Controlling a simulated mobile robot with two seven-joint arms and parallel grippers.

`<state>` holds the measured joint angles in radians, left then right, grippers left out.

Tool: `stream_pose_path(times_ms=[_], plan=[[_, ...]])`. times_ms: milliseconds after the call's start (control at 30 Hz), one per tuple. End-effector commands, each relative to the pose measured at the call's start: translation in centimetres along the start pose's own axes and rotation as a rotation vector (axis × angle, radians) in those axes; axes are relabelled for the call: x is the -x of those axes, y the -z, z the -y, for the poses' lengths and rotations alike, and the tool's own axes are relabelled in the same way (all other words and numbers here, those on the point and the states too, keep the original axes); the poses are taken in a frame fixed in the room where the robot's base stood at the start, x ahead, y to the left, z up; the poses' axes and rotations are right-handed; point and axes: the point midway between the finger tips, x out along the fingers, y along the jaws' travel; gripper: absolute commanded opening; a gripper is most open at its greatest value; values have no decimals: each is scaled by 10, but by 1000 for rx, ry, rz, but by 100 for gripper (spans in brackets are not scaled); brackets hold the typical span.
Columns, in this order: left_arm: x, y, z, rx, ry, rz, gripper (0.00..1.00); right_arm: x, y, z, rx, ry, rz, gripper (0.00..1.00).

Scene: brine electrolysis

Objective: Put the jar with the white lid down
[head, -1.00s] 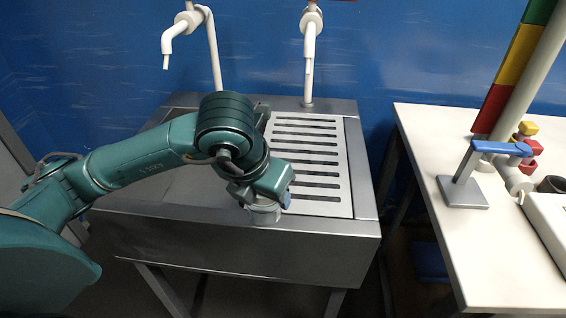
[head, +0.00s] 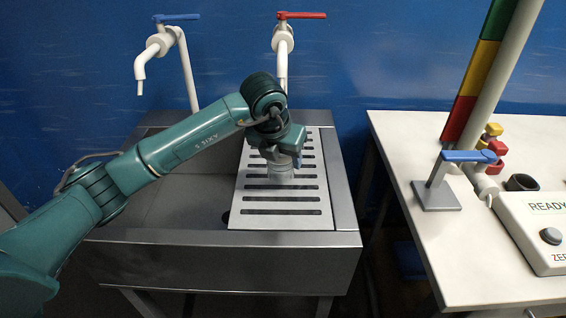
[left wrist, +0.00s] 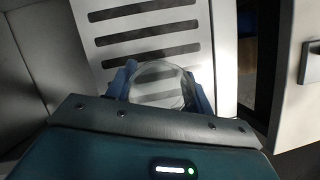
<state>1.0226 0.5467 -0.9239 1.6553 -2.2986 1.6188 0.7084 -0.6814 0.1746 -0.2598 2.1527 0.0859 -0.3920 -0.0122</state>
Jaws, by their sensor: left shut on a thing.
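My left gripper (head: 283,158) is shut on a clear jar (head: 281,174) above the slotted drainboard (head: 244,200) of the sink. In the left wrist view, the jar (left wrist: 158,72) sits between the two blue fingers, and the slots show through it. I cannot make out a white lid on the jar. I cannot tell whether the jar's bottom touches the drainboard. My right gripper is not in view.
The metal sink basin (head: 190,190) lies left of the drainboard. Taps with a blue handle (head: 177,17) and a red handle (head: 302,15) stand behind. A white table (head: 400,140) at the right carries a blue-topped stand (head: 436,195) and a READY box (head: 540,225).

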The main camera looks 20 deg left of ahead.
Motion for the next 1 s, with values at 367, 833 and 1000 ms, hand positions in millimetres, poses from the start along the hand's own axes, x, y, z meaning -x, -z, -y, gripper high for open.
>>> stream_pose_path(times_ms=[367,833,1000], plan=[[-28,4,0,0,0,-4,24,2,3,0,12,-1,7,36],[-39,8,0,0,-1,0,54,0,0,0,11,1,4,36],[-38,8,0,0,-1,0,68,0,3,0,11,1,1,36]])
